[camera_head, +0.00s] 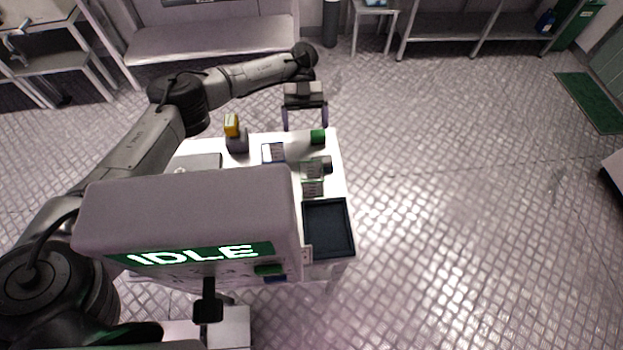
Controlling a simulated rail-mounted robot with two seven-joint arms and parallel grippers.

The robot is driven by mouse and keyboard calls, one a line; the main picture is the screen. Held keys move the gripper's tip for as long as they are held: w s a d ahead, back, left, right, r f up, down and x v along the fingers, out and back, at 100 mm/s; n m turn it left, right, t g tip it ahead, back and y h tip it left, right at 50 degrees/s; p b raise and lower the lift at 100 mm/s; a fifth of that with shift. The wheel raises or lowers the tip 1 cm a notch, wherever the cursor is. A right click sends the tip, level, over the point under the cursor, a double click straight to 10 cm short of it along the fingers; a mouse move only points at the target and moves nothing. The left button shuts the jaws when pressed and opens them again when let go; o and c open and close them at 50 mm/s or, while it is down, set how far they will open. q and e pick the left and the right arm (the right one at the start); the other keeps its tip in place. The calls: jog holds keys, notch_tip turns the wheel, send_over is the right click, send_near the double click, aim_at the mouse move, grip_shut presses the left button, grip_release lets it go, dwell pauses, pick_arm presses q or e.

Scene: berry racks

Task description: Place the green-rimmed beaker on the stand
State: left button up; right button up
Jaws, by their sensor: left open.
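My left gripper (305,122) is open above the far edge of the white table, its two fingers apart and pointing down. A small green object (318,136) stands on the table just below and to the right of the fingers; it may be the green-rimmed beaker, but it is too small to tell. Nothing shows between the fingers. I cannot clearly make out the stand; the big grey device in front hides much of the table. My right gripper is not in view.
The grey device (190,215) with an "IDLE" display fills the near side. A yellow-topped grey item (236,138), a blue-edged card (273,152), small greenish racks (312,170) and a dark tray (328,228) are on the table. The floor to the right is clear.

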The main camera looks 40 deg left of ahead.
pick_arm(q)
send_near(313, 183)
jog(key=s, duration=0.1)
jog(key=shift+w+f+p+x, duration=0.1)
jog(key=shift+f+x, duration=0.05)
jog(key=shift+x, duration=0.95)
jog(key=shift+w+f+p+x, duration=0.15)
jog(key=shift+f+x, duration=0.05)
jog(key=shift+x, duration=0.95)
jog(key=shift+w+f+p+x, duration=0.1)
jog(key=shift+f+x, duration=0.05)
jog(key=shift+x, duration=0.95)
jog(key=c, duration=1.1)
